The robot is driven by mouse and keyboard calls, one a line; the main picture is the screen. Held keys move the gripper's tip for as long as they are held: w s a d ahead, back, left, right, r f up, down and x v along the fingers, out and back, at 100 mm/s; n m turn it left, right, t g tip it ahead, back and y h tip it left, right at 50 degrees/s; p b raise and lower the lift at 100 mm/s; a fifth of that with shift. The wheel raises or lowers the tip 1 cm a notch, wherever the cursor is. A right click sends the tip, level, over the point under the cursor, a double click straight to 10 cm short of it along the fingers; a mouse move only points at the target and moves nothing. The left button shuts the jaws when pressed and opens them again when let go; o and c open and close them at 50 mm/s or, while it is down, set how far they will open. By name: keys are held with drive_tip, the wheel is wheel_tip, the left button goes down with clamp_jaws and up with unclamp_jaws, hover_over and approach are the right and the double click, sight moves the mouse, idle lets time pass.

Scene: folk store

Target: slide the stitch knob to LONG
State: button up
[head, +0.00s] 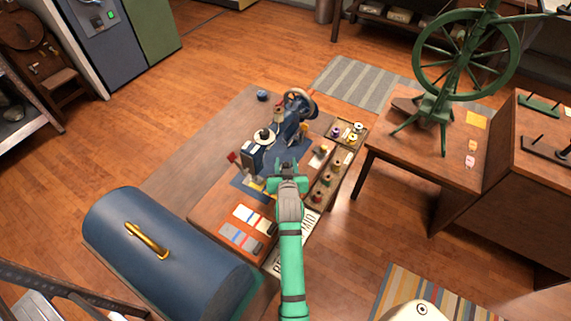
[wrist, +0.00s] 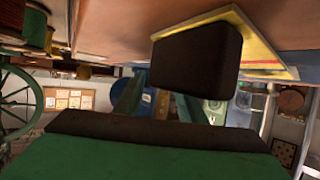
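In the head view a blue sewing machine (head: 289,126) with a handwheel (head: 299,103) stands on a wooden table. My green gripper (head: 286,167) is low over the table at the machine's near right side. Its fingertips are small there, and their gap is unclear. The wrist view shows a dark block (wrist: 196,60) close in front of a yellow-edged plate (wrist: 262,42); I cannot tell whether the block is a fingertip or the knob. The stitch knob and its LONG mark cannot be made out for certain.
A tray of thread spools (head: 327,180) lies close to the right of my gripper. Striped cards (head: 240,238) lie on the near left of the table. A blue domed cover (head: 165,255) stands at the left front. A spinning wheel (head: 466,55) stands on another table at right.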

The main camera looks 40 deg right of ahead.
sight(290, 158)
clamp_jaws()
drive_tip(key=shift+w+d, duration=0.4)
drive_tip(key=shift+d, duration=0.25)
drive_tip(key=shift+w+d, duration=0.35)
drive_tip(key=shift+d, duration=0.3)
drive_tip(key=shift+s+d, duration=0.2)
drive_tip(key=shift+d, duration=0.1)
drive_tip(key=shift+o, duration=0.9)
unclamp_jaws()
drive_tip(key=shift+w+a, duration=0.1)
drive_tip(key=shift+a, duration=0.1)
drive_tip(key=v, duration=1)
drive_tip(key=shift+s+a+r, duration=0.1)
drive_tip(key=shift+s+r, duration=0.05)
drive_tip(key=shift+s, duration=0.15)
